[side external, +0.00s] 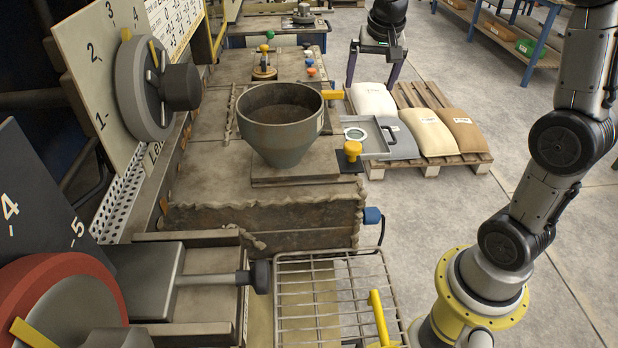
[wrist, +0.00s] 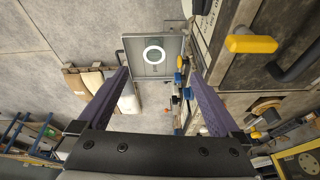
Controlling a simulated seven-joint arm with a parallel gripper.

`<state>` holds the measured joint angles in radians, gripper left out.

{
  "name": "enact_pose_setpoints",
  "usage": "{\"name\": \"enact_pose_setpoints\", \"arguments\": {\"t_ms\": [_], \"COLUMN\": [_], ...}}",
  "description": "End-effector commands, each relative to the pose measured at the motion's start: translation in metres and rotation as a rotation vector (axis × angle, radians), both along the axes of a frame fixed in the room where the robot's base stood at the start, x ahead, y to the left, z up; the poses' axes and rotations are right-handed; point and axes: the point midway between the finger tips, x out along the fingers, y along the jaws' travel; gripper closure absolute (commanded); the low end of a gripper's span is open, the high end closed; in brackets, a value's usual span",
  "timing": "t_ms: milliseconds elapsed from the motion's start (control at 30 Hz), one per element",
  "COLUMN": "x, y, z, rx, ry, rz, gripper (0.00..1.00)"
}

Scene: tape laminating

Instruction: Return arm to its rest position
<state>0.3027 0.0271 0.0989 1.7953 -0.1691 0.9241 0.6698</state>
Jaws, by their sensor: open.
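My gripper (side external: 371,84) is at the top of the side external view, with its two purple fingers spread and pointing down. Nothing shows between them. In the wrist view the same gripper (wrist: 159,71) has its fingers wide apart. A white ring (side external: 355,134), perhaps the tape, lies on a flat grey tray (side external: 377,154) beside the workbench. The ring also shows in the wrist view (wrist: 154,55), on the tray (wrist: 135,44) beyond the fingertips. My gripper is apart from both.
A large metal hopper (side external: 281,118) stands on the bench, with a yellow handle (side external: 333,94) at its right. Several sacks (side external: 433,131) lie on a wooden pallet (side external: 478,157). A wire rack (side external: 312,305) sits at the front. Grey floor (side external: 430,210) to the right is clear.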

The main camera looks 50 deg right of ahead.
Motion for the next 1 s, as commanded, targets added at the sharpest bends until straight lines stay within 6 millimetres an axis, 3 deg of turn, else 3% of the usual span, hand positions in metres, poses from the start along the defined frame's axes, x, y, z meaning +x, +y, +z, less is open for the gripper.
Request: {"name": "enact_pose_setpoints", "arguments": {"t_ms": [33,233,400,533,700,1000], "x": [-0.017,-0.081,-0.143,-0.181,-0.208,-0.214], "y": [0.018,0.074,0.115,0.135,0.147,0.149], "z": [0.01,0.024,0.019,0.006,-0.008,-0.012], "rx": [-0.011,-0.04,-0.073,-0.097,-0.116,-0.122], "ry": [-0.014,-0.048,-0.084,-0.108,-0.127,-0.131], "rz": [0.068,0.336,0.581,0.735,0.852,0.878], "gripper": [0.0,0.0,0.0,0.0,0.0,0.0]}}
